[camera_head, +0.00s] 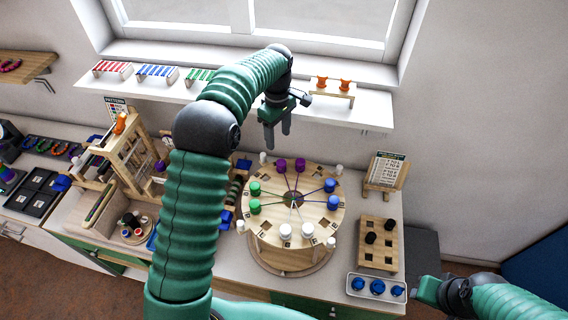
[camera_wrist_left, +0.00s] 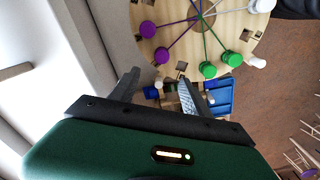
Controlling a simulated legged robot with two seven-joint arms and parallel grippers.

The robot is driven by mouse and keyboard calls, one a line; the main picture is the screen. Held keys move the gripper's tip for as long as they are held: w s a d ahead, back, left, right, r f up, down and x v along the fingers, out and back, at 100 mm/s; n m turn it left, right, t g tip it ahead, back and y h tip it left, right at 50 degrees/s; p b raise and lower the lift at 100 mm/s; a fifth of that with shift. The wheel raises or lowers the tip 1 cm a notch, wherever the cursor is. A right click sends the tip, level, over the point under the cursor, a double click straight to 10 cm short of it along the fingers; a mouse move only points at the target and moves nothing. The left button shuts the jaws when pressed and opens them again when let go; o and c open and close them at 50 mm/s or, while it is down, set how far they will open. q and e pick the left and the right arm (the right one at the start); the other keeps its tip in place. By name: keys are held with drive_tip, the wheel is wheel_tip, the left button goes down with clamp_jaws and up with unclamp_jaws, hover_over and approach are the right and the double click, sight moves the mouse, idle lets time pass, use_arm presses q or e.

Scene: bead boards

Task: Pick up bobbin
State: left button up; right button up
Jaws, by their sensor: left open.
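A round wooden bead board (camera_head: 270,222) stands on the bench with purple (camera_head: 281,165), green (camera_head: 254,188), blue (camera_head: 330,185) and white (camera_head: 285,231) bobbins around its top, threads running to the centre hole. My left gripper (camera_head: 277,140) is open and empty, above and behind the purple bobbins. In the left wrist view the open fingers (camera_wrist_left: 158,80) are beside the board's edge, with a purple bobbin (camera_wrist_left: 161,55) and a green bobbin (camera_wrist_left: 207,69) beyond them. My right gripper (camera_head: 425,291) is at the lower right, beside the tray; its jaw state is unclear.
A white tray (camera_head: 352,293) holds blue bobbins. A wooden holed board (camera_head: 365,256) carries black bobbins. A pattern card stand (camera_head: 384,174) is behind it. A wooden loom-like frame (camera_head: 130,150) stands left. A window shelf (camera_head: 340,112) with racks runs behind my left gripper.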

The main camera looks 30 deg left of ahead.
use_arm(q)
drive_tip(key=p, duration=0.1)
hover_over(280, 161)
drive_tip(key=f, duration=0.4)
drive_tip(key=shift+s+a+f, duration=0.15)
drive_tip(key=shift+s+a, duration=0.05)
drive_tip(key=f, duration=0.1)
drive_tip(key=w+f, duration=0.1)
drive_tip(key=f+p, duration=0.1)
drive_tip(key=f, duration=0.1)
drive_tip(key=shift+w+a, duration=0.15)
drive_tip(key=shift+w, duration=0.15)
drive_tip(key=f+p, duration=0.1)
drive_tip(key=s+f, duration=0.1)
drive_tip(key=d+f+p, duration=0.1)
drive_tip(key=shift+s+f+p, duration=0.15)
drive_tip(key=shift+f+p, duration=0.15)
drive_tip(key=shift+p, duration=0.05)
drive_tip(key=shift+s+f, duration=0.1)
drive_tip(key=shift+f, duration=0.15)
drive_tip(key=shift+d, duration=0.15)
use_arm(e)
drive_tip(key=v, duration=0.2)
drive_tip(key=w+v, duration=0.1)
drive_tip(key=v, duration=0.1)
drive_tip(key=shift+s+r, duration=0.1)
drive_tip(key=shift+r, duration=0.4)
